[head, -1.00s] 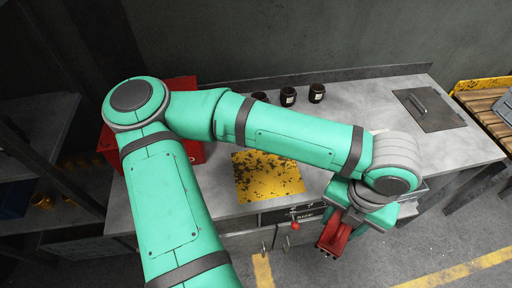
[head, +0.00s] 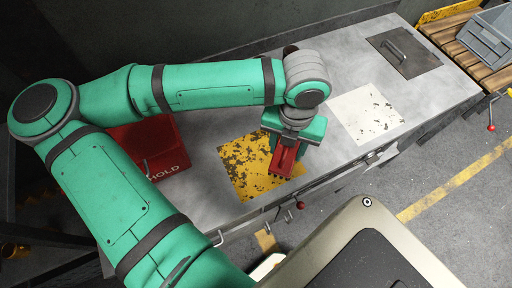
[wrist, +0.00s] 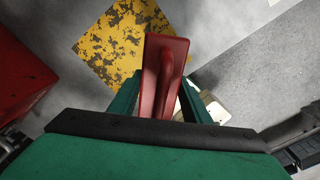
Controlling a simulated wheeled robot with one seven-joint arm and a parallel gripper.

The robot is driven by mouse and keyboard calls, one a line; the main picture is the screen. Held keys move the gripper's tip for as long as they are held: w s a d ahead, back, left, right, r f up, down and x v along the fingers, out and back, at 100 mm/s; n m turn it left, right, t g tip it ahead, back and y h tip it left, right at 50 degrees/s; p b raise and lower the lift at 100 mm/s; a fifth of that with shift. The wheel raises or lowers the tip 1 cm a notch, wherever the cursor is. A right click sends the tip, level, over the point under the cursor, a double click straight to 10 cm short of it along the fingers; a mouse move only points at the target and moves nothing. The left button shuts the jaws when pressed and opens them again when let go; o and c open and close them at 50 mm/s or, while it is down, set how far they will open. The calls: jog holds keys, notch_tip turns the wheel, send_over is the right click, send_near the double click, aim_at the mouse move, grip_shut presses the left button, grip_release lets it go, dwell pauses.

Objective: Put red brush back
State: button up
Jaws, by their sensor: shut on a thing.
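The red brush (head: 284,161) is held in my gripper (head: 291,150), above the right side of the yellow worn patch (head: 236,170) on the grey bench. In the wrist view the red brush (wrist: 163,75) sits between my two green fingers, its broad end pointing away from the wrist. The yellow patch (wrist: 122,40) shows just beyond it there. The fingers are closed on the brush's handle. Whether the brush touches the bench I cannot tell.
A red box (head: 158,148) marked "HOLD" stands left of the yellow patch. A white worn patch (head: 366,113) lies to the right. A dark plate with a handle (head: 404,52) is at the far right of the bench. A grey crate (head: 487,38) rests on a wooden pallet beyond.

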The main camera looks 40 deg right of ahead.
jog(key=w+a+f, duration=0.1)
jog(key=w+f, duration=0.1)
jog(key=w, duration=0.2)
send_over(258, 156)
jog(key=f, duration=0.4)
jog(key=shift+s+d+f, duration=0.15)
jog(key=shift+s, duration=0.2)
jog(key=shift+w+a+f, duration=0.2)
jog(key=shift+w+f, duration=0.3)
jog(key=shift+f, duration=1.7)
jog(key=shift+f, duration=0.3)
jog(key=o, duration=1)
jog(key=shift+f, duration=0.15)
